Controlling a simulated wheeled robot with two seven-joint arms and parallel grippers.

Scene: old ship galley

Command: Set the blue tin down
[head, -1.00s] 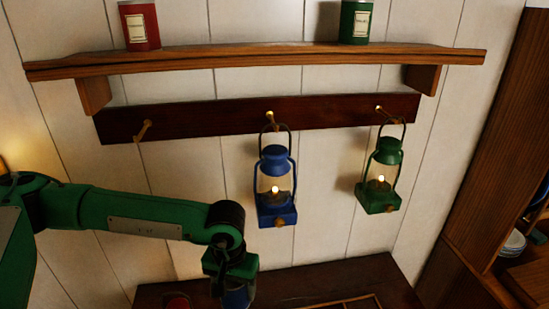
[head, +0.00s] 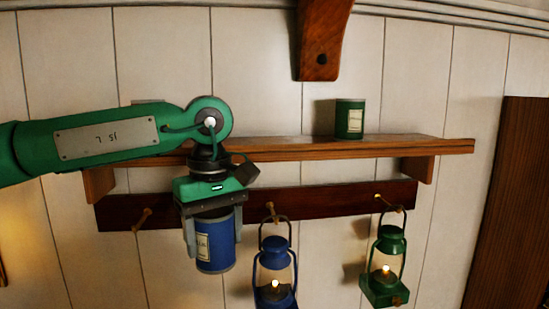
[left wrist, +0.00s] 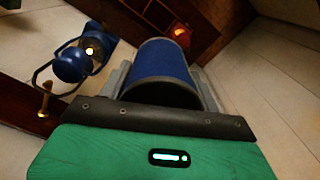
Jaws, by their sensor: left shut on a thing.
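The blue tin (head: 216,243), with a pale label, hangs upright between the fingers of my left gripper (head: 213,240). The gripper is shut on it and points down. In the head view they appear in front of the dark peg rail, below the line of the wooden shelf (head: 330,149). In the left wrist view the blue tin (left wrist: 163,70) sits between both fingers of the left gripper (left wrist: 161,84). The green tin (head: 349,119) stands on the shelf's right part. My arm hides much of the shelf's left part. My right gripper is not in view.
A blue lantern (head: 275,262) and a green lantern (head: 385,265) hang from the peg rail (head: 330,205), right of the held tin. A wooden bracket (head: 321,45) juts down above the shelf. The shelf between my wrist and the green tin looks bare.

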